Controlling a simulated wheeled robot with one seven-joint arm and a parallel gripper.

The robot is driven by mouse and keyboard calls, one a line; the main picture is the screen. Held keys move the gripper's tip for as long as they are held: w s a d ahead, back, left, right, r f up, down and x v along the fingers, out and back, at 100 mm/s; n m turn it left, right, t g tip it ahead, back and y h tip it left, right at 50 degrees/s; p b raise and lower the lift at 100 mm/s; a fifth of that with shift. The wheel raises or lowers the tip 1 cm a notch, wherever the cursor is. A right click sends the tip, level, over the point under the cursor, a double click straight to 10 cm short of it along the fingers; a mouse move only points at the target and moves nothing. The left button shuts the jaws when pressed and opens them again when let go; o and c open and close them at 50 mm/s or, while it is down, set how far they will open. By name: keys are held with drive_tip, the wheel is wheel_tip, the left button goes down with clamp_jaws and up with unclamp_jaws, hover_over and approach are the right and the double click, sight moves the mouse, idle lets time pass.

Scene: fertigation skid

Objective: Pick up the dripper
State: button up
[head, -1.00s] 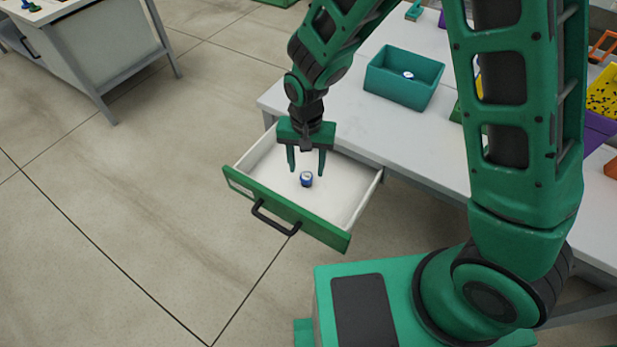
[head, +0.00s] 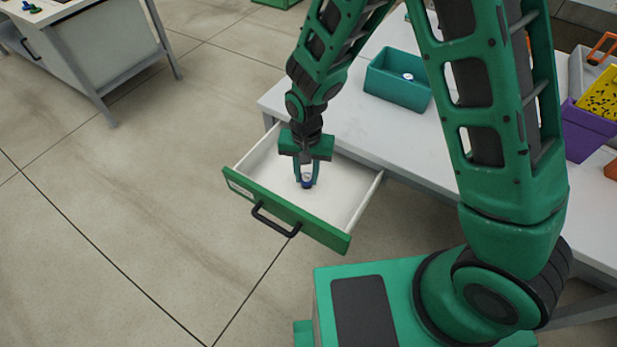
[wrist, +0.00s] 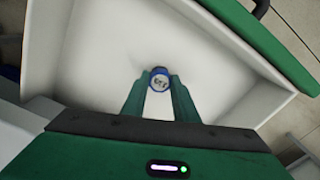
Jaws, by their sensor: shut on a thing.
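The dripper (head: 307,182) is a small blue piece with a white marked top, inside the open drawer (head: 340,217). In the wrist view the dripper (wrist: 159,79) sits between the fingertips, above or on the white drawer floor; I cannot tell if it still touches the floor. My gripper (head: 306,178) points down into the drawer and is shut on the dripper, with a green finger on each side. The fingers (wrist: 159,85) also show in the wrist view. The dripper's lower part is partly hidden.
The drawer has white walls and a green front with a black handle (head: 275,219). A teal bin (head: 398,82) with a small white and blue piece in it stands on the grey table (head: 330,110). Purple and yellow bins (head: 590,130) stand at the right. A second bench is at upper left.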

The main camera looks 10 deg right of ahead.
sight(306, 177)
drive_tip(key=shift+r, duration=0.1)
drive_tip(key=shift+r, duration=0.65)
wheel_tip(306, 177, up, 3)
drive_tip(key=shift+f, duration=0.2)
drive_tip(key=s+a+r, duration=0.2)
drive_tip(key=s, duration=0.1)
drive_tip(key=s+a+r, duration=0.1)
drive_tip(key=s+r, duration=0.1)
drive_tip(key=s, duration=0.2)
drive_tip(key=s+a+r, duration=0.2)
drive_tip(key=s+r, duration=0.1)
drive_tip(key=shift+s+a, duration=0.15)
drive_tip(key=shift+a, duration=0.15)
